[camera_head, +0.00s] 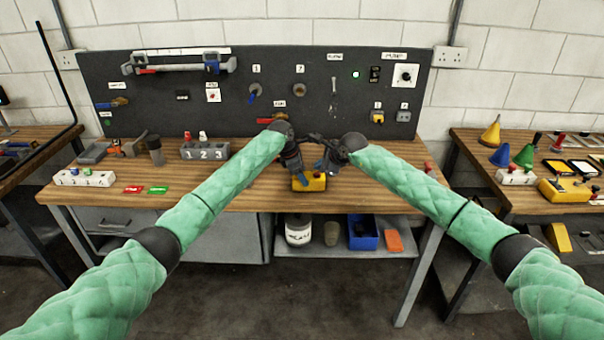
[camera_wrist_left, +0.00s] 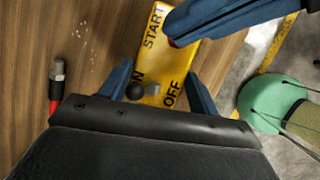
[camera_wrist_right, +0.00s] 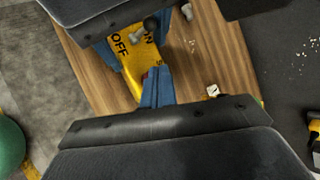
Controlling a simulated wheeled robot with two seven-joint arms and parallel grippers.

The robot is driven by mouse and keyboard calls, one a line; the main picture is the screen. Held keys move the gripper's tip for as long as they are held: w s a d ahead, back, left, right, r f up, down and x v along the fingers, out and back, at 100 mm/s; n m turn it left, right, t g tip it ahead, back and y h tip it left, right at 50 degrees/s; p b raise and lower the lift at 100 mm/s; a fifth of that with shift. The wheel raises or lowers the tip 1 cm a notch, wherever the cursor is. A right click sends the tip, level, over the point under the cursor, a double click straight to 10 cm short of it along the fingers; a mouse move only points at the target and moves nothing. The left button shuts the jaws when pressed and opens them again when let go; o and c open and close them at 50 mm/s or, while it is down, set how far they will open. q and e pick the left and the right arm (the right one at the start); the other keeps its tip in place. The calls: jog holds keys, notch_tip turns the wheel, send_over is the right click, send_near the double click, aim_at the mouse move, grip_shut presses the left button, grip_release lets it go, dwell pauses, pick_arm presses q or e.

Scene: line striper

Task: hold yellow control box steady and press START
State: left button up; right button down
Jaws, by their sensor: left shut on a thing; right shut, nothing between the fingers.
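The yellow control box (camera_head: 314,184) sits at the front edge of the middle bench. The left wrist view shows its labels START, ON and OFF (camera_wrist_left: 150,55), with a black knob (camera_wrist_left: 135,91) and a small grey lever (camera_wrist_left: 153,89). My left gripper (camera_wrist_left: 160,98) is shut on the box, one blue finger on each side. My right gripper (camera_wrist_right: 155,88) is shut and empty, its tips over the START end. A red button (camera_wrist_left: 173,43) shows partly under these tips in the left wrist view. I cannot tell whether it is pressed in.
A red-handled tool (camera_wrist_left: 57,85) lies beside the box. A grey block numbered 1 to 3 (camera_head: 205,150) stands to the left on the bench (camera_head: 250,195). A dark tool board (camera_head: 300,75) rises behind. A shelf below holds a blue bin (camera_head: 362,233).

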aim_at(319, 178)
jog(key=shift+f, duration=0.15)
dwell(0.5)
jog(key=shift+f, duration=0.3)
jog(key=shift+f, duration=0.45)
dwell(0.8)
jog(key=shift+r, duration=0.95)
jog(key=shift+r, duration=0.1)
notch_tip(319, 178, up, 6)
jog(key=shift+f, duration=0.1)
dwell(0.4)
